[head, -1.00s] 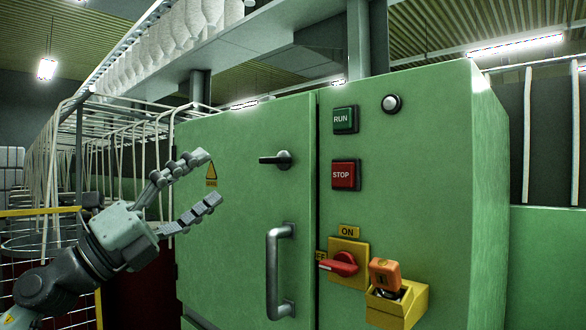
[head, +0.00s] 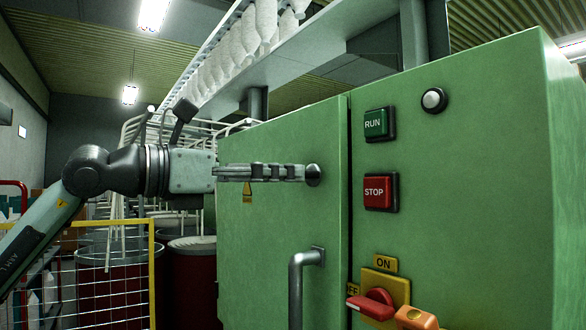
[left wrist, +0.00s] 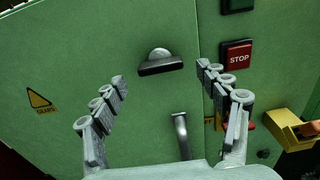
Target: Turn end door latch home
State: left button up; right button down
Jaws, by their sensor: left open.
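The green end door (head: 250,240) is closed, with a small latch (head: 313,175) high near its right edge. In the head view only the latch's round boss shows; my fingers hide its lever. My left gripper (head: 298,173) comes in from the left, level with the latch. In the left wrist view the gripper (left wrist: 162,76) is open, its fingers spread on either side of the latch (left wrist: 160,65). There the dark lever lies roughly level, with clear gaps to both fingertips. My right gripper is out of view.
A metal pull handle (head: 305,285) stands below the latch. The fixed panel at right has a green RUN button (head: 376,124), a red STOP button (head: 379,192), a red rotary switch (head: 373,303) and an orange piece (head: 416,318). A yellow-framed mesh fence (head: 110,275) stands at left.

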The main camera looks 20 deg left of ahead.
aim_at(310, 175)
pick_arm(q)
jog(key=x, duration=0.3)
jog(key=shift+w+d, duration=0.2)
jog(key=shift+w, duration=0.05)
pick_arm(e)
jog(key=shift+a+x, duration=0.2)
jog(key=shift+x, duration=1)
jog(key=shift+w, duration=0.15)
pick_arm(q)
jog(key=c, duration=1.7)
